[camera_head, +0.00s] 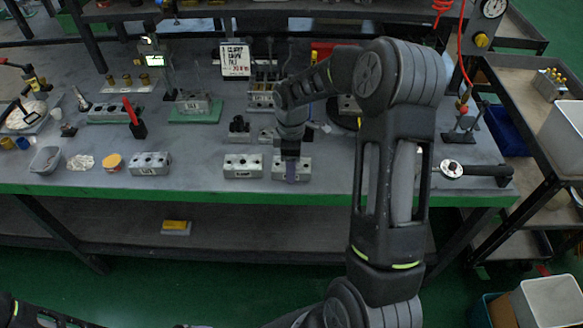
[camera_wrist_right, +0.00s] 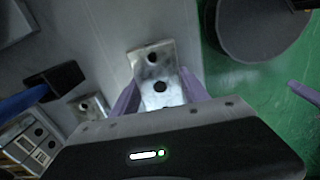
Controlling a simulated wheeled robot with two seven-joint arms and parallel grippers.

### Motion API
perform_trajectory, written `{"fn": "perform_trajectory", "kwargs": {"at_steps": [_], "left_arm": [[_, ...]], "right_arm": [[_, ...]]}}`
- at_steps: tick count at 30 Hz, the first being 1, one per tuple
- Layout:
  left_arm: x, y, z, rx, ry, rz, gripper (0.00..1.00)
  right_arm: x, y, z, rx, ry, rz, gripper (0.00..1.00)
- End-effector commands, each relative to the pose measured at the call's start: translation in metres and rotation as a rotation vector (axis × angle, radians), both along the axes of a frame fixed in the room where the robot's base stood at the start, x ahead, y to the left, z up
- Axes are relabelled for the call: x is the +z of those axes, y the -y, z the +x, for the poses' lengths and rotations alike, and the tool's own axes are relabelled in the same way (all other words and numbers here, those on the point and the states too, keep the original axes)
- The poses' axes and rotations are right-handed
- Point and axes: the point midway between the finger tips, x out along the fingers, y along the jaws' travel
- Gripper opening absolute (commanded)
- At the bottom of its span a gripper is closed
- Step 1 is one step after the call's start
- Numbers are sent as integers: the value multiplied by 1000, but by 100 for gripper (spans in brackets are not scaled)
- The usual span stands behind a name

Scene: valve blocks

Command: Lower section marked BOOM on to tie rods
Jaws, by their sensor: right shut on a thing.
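My right gripper (camera_head: 291,172) reaches down at the table's front edge, shut on a grey metal block (camera_head: 304,169). In the right wrist view, purple fingers (camera_wrist_right: 160,98) lie on either side of this block (camera_wrist_right: 157,68), which shows dark holes in its top. The block appears at table height; I cannot tell whether it touches the table. Its marking is hidden, so I cannot confirm BOOM. Upright tie rods (camera_head: 270,52) stand over a grey block stack (camera_head: 261,98) farther back, partly behind my right arm. My left gripper is out of view.
Another marked block (camera_head: 243,166) sits just left of the held one, and another (camera_head: 150,163) farther left. Small black parts (camera_head: 239,128) lie between the front row and the stack. A lettered card (camera_head: 235,59) stands behind. A gauge tool (camera_head: 452,169) lies at right.

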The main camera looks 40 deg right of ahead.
Motion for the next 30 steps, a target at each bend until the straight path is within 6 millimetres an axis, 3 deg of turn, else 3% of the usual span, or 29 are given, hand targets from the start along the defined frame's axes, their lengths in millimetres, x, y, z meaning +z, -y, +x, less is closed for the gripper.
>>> {"fn": "perform_trajectory", "kwargs": {"at_steps": [14, 30], "left_arm": [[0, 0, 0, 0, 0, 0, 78], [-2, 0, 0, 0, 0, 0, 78]], "right_arm": [[0, 0, 0, 0, 0, 0, 0], [9, 0, 1, 0, 4, -1, 0]]}}
